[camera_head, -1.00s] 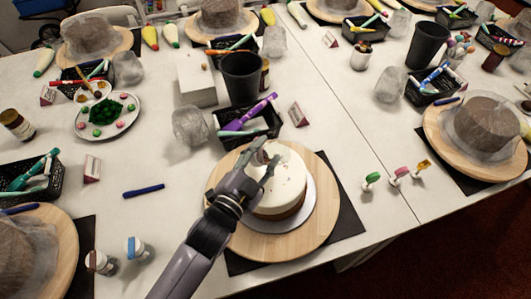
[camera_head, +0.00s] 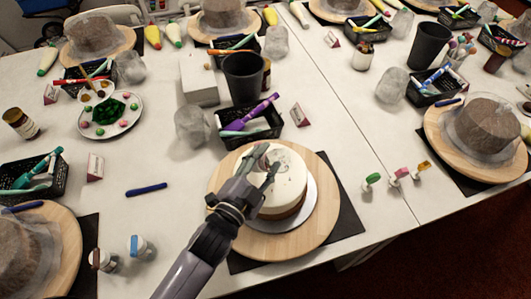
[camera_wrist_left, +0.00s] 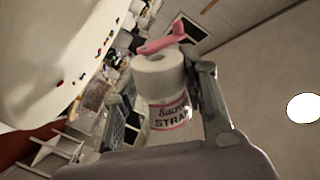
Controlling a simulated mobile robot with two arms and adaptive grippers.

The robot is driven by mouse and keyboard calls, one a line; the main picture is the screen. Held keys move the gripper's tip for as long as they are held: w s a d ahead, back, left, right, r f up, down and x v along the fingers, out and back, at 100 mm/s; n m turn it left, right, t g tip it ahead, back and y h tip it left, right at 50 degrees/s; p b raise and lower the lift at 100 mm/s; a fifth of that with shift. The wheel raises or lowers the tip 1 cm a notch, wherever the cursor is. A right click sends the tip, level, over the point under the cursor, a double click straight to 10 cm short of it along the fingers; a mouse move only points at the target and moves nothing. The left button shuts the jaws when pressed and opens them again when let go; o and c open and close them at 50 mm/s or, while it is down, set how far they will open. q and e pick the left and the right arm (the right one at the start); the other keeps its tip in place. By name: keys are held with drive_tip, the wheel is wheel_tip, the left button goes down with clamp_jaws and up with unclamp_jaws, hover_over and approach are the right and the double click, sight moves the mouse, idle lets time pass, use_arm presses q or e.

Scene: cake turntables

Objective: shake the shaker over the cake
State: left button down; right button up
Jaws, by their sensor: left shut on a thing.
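The cake (camera_head: 287,201) is white on top with a brown lower band and stands on a white board on a round wooden turntable (camera_head: 226,238). A few small specks show on its top. In the left wrist view the cake (camera_wrist_left: 38,62) fills the upper left, with coloured sprinkles on it. My left gripper (camera_head: 264,166) is over the cake. It is shut on the shaker (camera_wrist_left: 163,93), which has a white top, an open pink lid and a pink-and-white label. In the head view the fingers mostly hide the shaker. My right gripper is not in view.
A black basket of piping tools (camera_head: 254,130) and a dark cup (camera_head: 244,77) stand behind the cake. More small shakers (camera_head: 393,181) stand to the right. A blue pen (camera_head: 146,190) lies to the left, with clear table around it.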

use_arm(q)
drive_tip(key=shift+s+m, duration=0.5)
drive_tip(key=shift+s, duration=0.05)
drive_tip(key=shift+s+d, duration=0.5)
drive_tip(key=shift+s, duration=0.05)
drive_tip(key=shift+a+r+n, duration=0.1)
drive_tip(key=shift+n, duration=0.4)
